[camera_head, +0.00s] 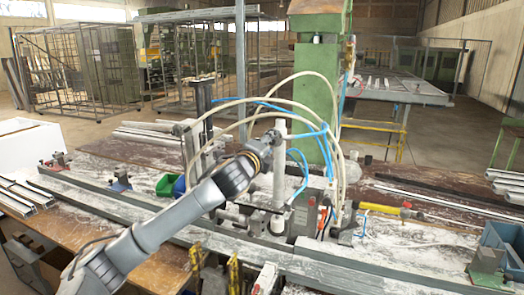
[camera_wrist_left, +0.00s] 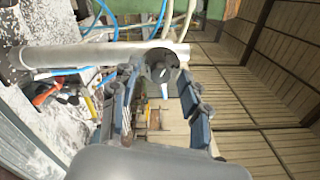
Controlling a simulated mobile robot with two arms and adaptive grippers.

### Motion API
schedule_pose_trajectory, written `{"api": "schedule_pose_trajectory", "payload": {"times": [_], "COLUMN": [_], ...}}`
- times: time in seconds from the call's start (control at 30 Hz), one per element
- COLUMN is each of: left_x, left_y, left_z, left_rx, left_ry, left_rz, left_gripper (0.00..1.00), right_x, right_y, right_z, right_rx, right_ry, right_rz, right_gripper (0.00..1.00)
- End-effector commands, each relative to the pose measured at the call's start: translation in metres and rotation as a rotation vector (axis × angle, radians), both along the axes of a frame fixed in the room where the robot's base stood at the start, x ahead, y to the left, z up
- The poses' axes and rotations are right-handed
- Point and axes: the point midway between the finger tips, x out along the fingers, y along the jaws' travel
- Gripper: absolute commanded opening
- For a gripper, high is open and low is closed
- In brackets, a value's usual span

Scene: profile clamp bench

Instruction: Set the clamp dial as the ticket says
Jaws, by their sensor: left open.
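My left gripper (camera_head: 273,138) reaches in from the left to the upper part of a pale upright post (camera_head: 279,180) on the clamp bench. In the left wrist view my left gripper (camera_wrist_left: 160,72) is open. A dark round part with a hole or pale centre (camera_wrist_left: 158,64) shows between its fingertips, against the grey post (camera_wrist_left: 90,56). I cannot tell whether this part is the clamp dial or whether the fingers touch it. No dial marks are readable. I cannot make out a ticket with legible writing. My right gripper is out of view.
A green column (camera_head: 316,95) stands behind the post. Cream hoses (camera_head: 300,76) and blue hoses (camera_head: 300,178) arch close around my gripper. Long metal profiles (camera_head: 130,212) run along the bench.

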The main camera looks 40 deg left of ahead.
Motion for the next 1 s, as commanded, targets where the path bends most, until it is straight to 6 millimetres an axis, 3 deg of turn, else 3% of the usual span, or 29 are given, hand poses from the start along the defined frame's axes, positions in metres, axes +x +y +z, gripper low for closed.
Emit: {"api": "schedule_pose_trajectory", "payload": {"times": [0.5,0.7,1.0], "left_x": [-0.093,-0.107,-0.109], "left_y": [-0.021,-0.026,-0.026], "left_z": [-0.002,-0.001,0.000], "left_rx": [0.002,0.000,-0.001], "left_ry": [0.003,0.001,0.000], "left_rz": [0.001,-0.001,0.000], "left_gripper": [0.46,0.46,0.46], "right_x": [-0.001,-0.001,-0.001], "right_y": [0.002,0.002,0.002], "right_z": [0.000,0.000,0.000], "right_rx": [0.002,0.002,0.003], "right_ry": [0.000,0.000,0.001], "right_rz": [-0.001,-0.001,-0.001], "right_gripper": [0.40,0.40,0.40]}}
